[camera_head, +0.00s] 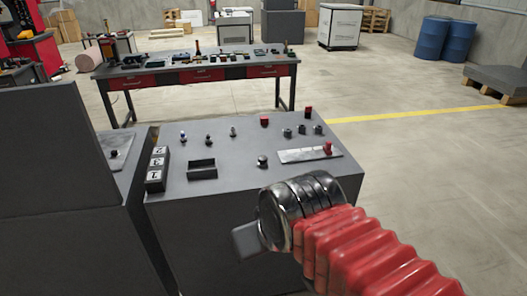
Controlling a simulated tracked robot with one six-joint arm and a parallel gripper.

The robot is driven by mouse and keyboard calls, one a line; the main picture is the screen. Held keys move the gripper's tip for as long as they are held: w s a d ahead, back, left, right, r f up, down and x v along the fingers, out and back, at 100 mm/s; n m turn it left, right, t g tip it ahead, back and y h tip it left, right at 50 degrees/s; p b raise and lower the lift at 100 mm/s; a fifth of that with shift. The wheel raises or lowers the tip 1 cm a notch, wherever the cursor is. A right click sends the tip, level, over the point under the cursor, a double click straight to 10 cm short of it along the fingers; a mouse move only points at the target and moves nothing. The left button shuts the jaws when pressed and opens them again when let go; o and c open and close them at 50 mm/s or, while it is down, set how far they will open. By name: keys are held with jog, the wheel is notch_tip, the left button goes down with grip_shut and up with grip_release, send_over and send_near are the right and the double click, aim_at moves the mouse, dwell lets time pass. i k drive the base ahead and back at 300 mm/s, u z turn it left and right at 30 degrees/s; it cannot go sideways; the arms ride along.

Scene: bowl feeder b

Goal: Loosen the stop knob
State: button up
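A grey control console (225,185) stands in front of me with its sloped top facing up. Three red knobs show on its top: one at the back middle (264,122), one at the back right corner (308,112), and one on a light metal plate (328,147) at the right. I cannot tell by label which is the stop knob. My gripper (245,242) is at the console's near front side, below and left of the red knobs and apart from them. Only a grey part of it shows past my dark wrist; its fingertips are not clear.
The console top also carries several small dark knobs (263,161), a dark open box (202,170) and a white-marked block (156,169). A workbench (200,73) with red drawers stands behind. Blue barrels (445,39) are far right. Open floor lies right of the console.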

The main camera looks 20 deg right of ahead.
aim_at(262, 160)
jog(key=i, duration=0.9)
jog(key=u, duration=0.05)
